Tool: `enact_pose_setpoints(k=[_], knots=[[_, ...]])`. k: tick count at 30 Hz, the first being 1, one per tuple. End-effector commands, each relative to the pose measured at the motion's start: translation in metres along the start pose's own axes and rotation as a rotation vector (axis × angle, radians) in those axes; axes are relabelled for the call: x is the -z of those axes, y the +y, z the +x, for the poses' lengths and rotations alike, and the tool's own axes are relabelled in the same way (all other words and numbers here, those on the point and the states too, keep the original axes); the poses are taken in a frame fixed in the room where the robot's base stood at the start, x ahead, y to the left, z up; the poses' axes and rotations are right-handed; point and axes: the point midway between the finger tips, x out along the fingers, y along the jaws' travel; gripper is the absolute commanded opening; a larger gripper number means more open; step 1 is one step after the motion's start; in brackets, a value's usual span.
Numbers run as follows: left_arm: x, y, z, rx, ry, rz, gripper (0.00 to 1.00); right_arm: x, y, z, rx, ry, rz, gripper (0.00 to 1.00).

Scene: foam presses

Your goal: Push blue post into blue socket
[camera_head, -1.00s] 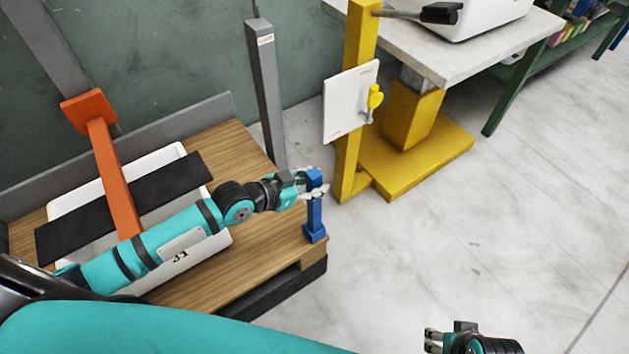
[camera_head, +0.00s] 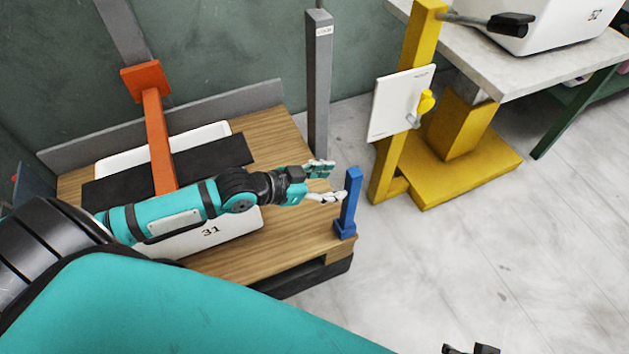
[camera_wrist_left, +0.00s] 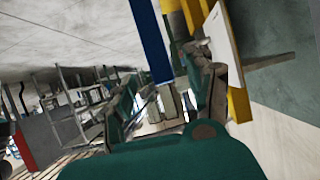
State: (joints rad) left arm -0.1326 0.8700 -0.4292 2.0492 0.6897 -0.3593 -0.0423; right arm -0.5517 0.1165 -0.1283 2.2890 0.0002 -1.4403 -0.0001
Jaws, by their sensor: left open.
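The blue post (camera_head: 351,195) stands nearly upright at the right front corner of the wooden board. Its lower end is in the wider blue socket (camera_head: 345,231); how deep it sits I cannot tell. My left gripper (camera_head: 337,182) is open and empty, just left of the post's upper part, with its fingers pointing towards it. In the left wrist view the blue post (camera_wrist_left: 151,40) rises at the top, beyond the open fingers. My right gripper (camera_head: 470,349) shows only as a sliver at the bottom edge, so its opening is unclear.
The wooden board (camera_head: 290,235) carries a white case (camera_head: 225,232) under an orange lever (camera_head: 158,140) with a black pad. A grey column (camera_head: 318,85) stands behind the gripper. A yellow stand (camera_head: 408,145) with a white plate is to the right.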

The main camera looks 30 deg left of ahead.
Motion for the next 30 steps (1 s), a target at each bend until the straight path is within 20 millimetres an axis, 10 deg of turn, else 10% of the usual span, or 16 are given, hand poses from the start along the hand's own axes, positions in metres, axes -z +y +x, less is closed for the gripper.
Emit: enact_pose_setpoints(k=[9, 30], knots=[[-0.001, 0.0, -0.044, 0.0, -0.002, 0.001, 0.55, 0.0, 0.0, 0.0, 0.0, 0.001, 0.001, 0.43], [-0.001, 0.001, -0.049, 0.0, -0.002, -0.001, 0.55, 0.0, 0.0, 0.0, 0.0, 0.001, 0.001, 0.43]])
